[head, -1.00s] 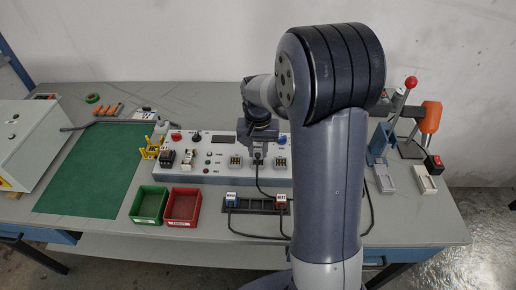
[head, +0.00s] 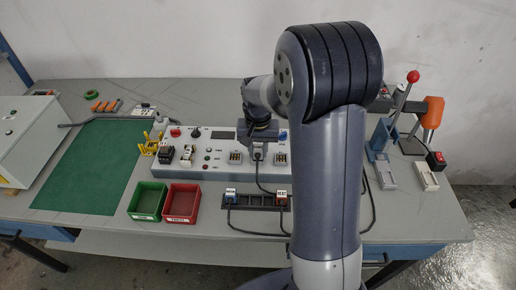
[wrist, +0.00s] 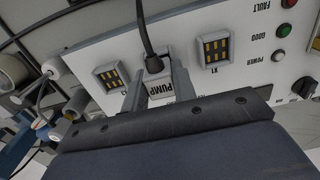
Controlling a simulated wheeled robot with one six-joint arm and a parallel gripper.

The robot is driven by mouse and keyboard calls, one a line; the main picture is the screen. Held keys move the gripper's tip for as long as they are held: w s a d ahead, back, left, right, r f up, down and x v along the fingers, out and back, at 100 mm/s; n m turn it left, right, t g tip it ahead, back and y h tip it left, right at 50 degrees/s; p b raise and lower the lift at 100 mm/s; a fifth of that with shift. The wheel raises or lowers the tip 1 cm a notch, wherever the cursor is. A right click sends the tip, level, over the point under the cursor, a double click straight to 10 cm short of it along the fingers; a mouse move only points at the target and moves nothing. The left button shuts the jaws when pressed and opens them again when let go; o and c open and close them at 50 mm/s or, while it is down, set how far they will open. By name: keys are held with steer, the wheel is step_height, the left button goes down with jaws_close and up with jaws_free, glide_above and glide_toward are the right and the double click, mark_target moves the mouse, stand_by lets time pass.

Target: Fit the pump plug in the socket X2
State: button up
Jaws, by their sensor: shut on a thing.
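My gripper (wrist: 158,70) is shut on the pump plug (wrist: 158,87), a pale plug marked PUMP with a dark cable running off it. In the head view my gripper (head: 258,154) hangs in front of the panel, between the two sockets. The plug's front is hidden.
A black rack (head: 257,203) with a blue plug (head: 231,196) and a HEAT plug (head: 281,197) lies before the panel. Green (head: 147,201) and red (head: 181,203) bins stand left of it. My arm hides the panel's right end. Cables cross the front bench.

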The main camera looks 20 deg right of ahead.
steer(key=shift+f, duration=0.1)
steer(key=o, duration=1.1)
step_height(320, 180, up, 11)
steer(key=shift+f, duration=0.1)
step_height(320, 180, down, 11)
steer(key=shift+r, duration=0.1)
steer(key=shift+r+p, duration=0.35)
steer(key=shift+r, duration=0.1)
